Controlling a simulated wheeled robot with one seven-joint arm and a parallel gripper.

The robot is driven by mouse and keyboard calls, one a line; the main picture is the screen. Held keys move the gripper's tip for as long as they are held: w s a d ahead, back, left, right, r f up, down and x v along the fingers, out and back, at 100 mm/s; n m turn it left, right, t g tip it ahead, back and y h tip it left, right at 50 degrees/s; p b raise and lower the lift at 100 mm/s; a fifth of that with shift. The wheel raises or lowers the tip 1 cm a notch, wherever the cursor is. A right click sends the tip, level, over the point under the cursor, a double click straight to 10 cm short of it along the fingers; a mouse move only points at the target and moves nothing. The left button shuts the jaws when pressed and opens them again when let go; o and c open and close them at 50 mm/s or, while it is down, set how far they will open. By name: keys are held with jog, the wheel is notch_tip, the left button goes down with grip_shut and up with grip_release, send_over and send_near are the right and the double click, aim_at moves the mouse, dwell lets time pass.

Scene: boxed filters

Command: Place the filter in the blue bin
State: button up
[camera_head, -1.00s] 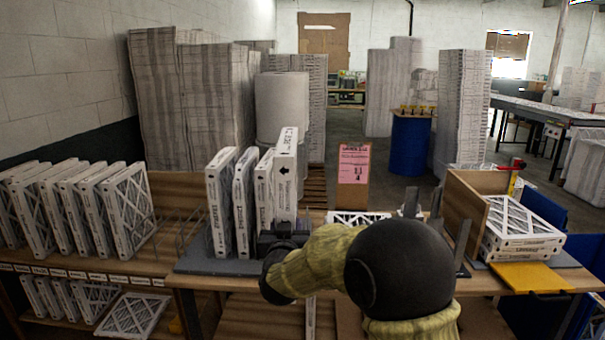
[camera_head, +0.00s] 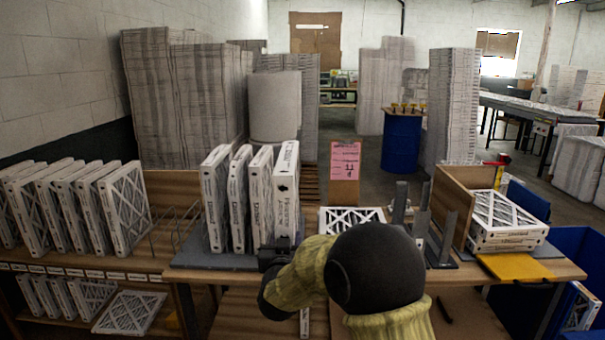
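A white-edged boxed filter (camera_head: 286,190) stands upright at the right end of a row of similar filters (camera_head: 238,198) on a grey mat. My gripper (camera_head: 277,248) is at the lower front edge of this filter and seems shut on it; the fingertips are hard to see behind my wrist. The blue bin (camera_head: 572,243) is at the right edge, low beside the table and partly cut off. A filter (camera_head: 582,308) shows in or beside its lower part.
Upright metal posts (camera_head: 422,210) and a wooden divider (camera_head: 453,205) stand right of my arm. Stacked filters (camera_head: 508,220) lie beyond, above a yellow plate (camera_head: 515,267). More filters (camera_head: 75,208) fill the left shelf. Another filter (camera_head: 350,218) lies flat behind my arm.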

jog(key=s+d+f+m+h+p, duration=0.15)
jog(key=d+f, duration=0.25)
jog(key=f, duration=0.6)
jog(key=s+d+f+m+h, duration=0.15)
jog(key=d+f, duration=0.25)
jog(key=f, duration=0.6)
jog(key=s+d+f+n+y+p, duration=0.2)
jog(key=s+d+f+n+y, duration=0.1)
jog(key=s+d+f, duration=0.7)
jog(key=shift+s+d+f+y+p, duration=0.3)
jog(key=shift+d+y, duration=0.1)
jog(key=shift+d, duration=0.05)
jog(key=s+f, duration=0.4)
jog(key=f, duration=0.1)
jog(key=shift+s+f, duration=0.2)
jog(key=shift+f, duration=0.05)
